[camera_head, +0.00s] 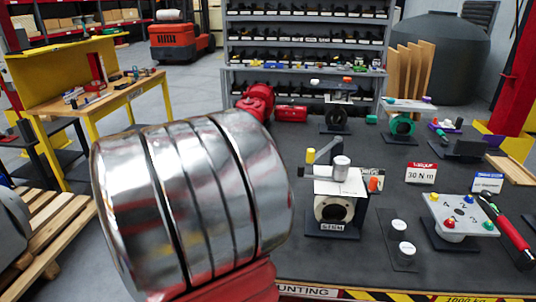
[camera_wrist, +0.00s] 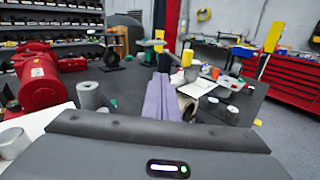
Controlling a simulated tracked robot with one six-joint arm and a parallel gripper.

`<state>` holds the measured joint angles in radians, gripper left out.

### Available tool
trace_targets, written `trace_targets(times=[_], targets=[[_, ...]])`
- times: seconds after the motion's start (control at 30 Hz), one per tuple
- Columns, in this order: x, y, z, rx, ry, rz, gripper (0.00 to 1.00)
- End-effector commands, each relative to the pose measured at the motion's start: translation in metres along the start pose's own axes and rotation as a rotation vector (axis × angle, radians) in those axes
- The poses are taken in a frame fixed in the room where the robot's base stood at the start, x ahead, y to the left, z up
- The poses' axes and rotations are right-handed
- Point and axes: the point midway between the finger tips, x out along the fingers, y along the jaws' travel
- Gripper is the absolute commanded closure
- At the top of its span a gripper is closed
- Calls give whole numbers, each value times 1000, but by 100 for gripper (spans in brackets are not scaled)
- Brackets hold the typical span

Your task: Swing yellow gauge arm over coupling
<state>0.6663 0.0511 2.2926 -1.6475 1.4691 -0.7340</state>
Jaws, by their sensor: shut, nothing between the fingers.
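The yellow gauge arm (camera_head: 310,156) shows in the head view as a small yellow block beside a dark tilted bar, at the upper left of a white-topped valve stand (camera_head: 350,184) marked STEM. A silver cylinder, seemingly the coupling (camera_head: 341,164), stands upright on that top, right of the yellow block. In the wrist view a yellow block (camera_wrist: 187,58) stands just beyond and right of my gripper (camera_wrist: 160,78). My gripper's purple fingers are together and empty. I cannot tell whether they touch the gauge arm. The gripper is not visible in the head view.
A sloped panel with coloured knobs (camera_head: 460,216) and a red-handled tool (camera_head: 510,232) lie right of the stand. Two white discs sit on a dark plate (camera_head: 404,262) in front. A red motor-like unit (camera_wrist: 40,78) is left in the wrist view. Other stands fill the table's back.

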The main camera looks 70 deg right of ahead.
Motion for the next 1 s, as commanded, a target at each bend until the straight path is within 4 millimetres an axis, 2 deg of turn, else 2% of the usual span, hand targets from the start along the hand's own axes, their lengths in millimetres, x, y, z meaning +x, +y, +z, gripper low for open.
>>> trace_targets(times=[0.03,0.2,0.5,0.73,1.0], targets=[[-3,8,-2,46,-1,-8,100],[-11,26,-4,262,-13,-51,100],[-24,44,-2,711,-68,-133,100],[-31,47,4,1061,-138,-191,100],[-35,37,16,1417,-236,-223,100]])
